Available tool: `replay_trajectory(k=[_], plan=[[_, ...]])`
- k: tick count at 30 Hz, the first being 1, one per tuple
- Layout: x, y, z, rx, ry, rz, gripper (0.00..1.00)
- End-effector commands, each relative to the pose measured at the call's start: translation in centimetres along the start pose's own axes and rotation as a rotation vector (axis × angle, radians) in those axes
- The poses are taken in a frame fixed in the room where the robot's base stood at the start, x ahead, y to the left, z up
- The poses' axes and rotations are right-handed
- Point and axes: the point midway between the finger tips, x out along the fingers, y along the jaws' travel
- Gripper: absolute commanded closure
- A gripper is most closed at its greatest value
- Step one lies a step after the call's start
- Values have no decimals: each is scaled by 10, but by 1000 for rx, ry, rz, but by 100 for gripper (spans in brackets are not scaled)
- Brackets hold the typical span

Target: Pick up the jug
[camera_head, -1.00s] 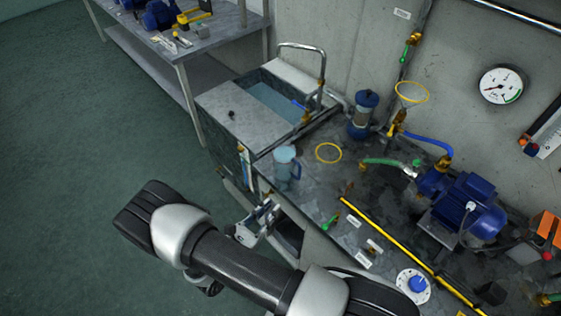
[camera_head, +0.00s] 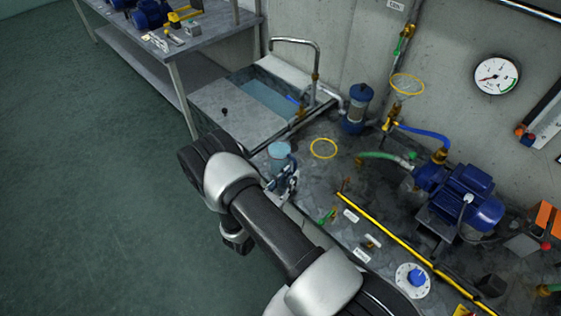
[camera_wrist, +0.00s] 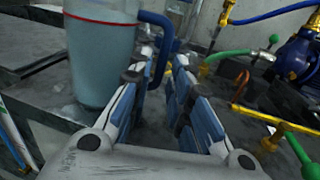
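The jug (camera_head: 280,151) is translucent light blue with a blue handle and stands upright at the bench's near left corner, partly hidden by my gripper (camera_head: 287,178). In the wrist view, the jug body (camera_wrist: 100,55) is at the upper left, cut off at the top. Its handle (camera_wrist: 163,35) is on its right side. My gripper (camera_wrist: 165,85) is open, its two blue-padded fingers pointing at the handle. The handle's lower part shows near the left finger, at the gap between the fingers; I cannot tell if they touch.
A sink (camera_head: 268,97) with water and a curved tap pipe lies behind the jug. A blue filter housing (camera_head: 356,108), a yellow ring (camera_head: 323,149), a yellow-rimmed funnel (camera_head: 407,85) and a blue pump (camera_head: 462,195) with hoses stand to the right. A yellow bar (camera_head: 385,235) runs along the bench.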

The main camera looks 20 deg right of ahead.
Motion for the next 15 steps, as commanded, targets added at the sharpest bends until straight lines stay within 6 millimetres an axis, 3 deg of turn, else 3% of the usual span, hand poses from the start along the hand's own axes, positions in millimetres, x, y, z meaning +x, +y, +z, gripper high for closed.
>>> replay_trajectory(k=[6, 15], plan=[[32, -1, -3, 1, 0, -4, 81], [37, 0, -2, -1, 0, -2, 81]])
